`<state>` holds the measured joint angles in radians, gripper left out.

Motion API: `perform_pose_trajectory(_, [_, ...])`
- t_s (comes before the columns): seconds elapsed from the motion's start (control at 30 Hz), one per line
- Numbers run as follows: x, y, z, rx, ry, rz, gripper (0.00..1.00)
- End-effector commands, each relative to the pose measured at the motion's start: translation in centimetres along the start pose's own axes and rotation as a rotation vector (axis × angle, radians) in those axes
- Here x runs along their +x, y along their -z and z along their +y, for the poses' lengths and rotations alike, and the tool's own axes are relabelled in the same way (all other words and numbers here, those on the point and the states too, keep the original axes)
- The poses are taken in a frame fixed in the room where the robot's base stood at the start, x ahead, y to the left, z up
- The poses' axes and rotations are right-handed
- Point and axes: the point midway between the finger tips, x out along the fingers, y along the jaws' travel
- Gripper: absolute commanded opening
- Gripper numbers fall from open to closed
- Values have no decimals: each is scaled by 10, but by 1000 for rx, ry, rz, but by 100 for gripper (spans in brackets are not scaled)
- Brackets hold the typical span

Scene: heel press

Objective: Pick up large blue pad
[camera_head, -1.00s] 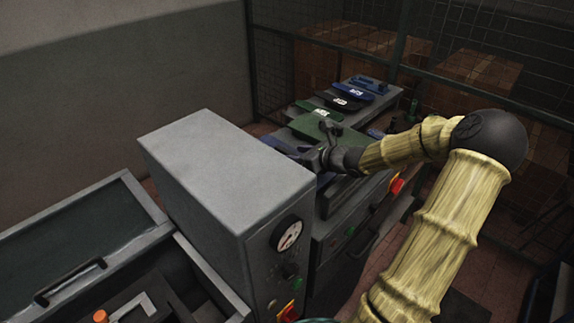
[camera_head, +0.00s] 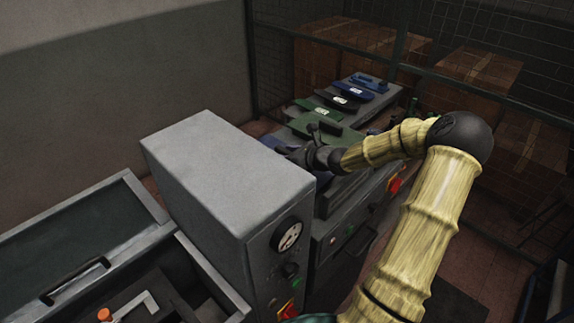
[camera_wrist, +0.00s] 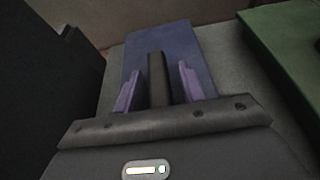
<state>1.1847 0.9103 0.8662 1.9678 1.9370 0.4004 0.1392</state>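The large blue pad (camera_wrist: 160,43) lies flat on a grey surface in the wrist view, with a dark upright handle (camera_wrist: 157,78) on it. My gripper (camera_wrist: 158,86) is open; its two purple-tinted fingers stand on either side of the handle, with a visible gap on each side. In the head view, a strip of the blue pad (camera_head: 274,143) shows behind the grey press box, and my gripper (camera_head: 293,153) is over it. The rest of the pad is hidden there by the box and my arm.
A large green pad (camera_head: 328,132) with a handle lies just beyond; it also shows at right in the wrist view (camera_wrist: 290,40). Smaller labelled pads, including a blue one (camera_head: 352,91), lie farther back. The tall grey press box (camera_head: 230,170) stands close in front.

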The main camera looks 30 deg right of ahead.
Motion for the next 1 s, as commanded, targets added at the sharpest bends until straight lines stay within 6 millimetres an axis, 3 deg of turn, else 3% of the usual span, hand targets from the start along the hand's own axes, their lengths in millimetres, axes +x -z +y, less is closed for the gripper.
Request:
perform_pose_trajectory(0.03, [0, 0, 0, 0, 0, 0, 30])
perform_pose_trajectory(0.2, [1, 0, 1, -1, -2, 0, 0])
perform_pose_trajectory(0.67, [-1, -4, 0, -2, 2, -4, 0])
perform_pose_trajectory(0.87, [-7, -18, -1, -5, 2, -6, 0])
perform_pose_trajectory(1.0, [-15, -39, -1, -6, 2, -6, 0])
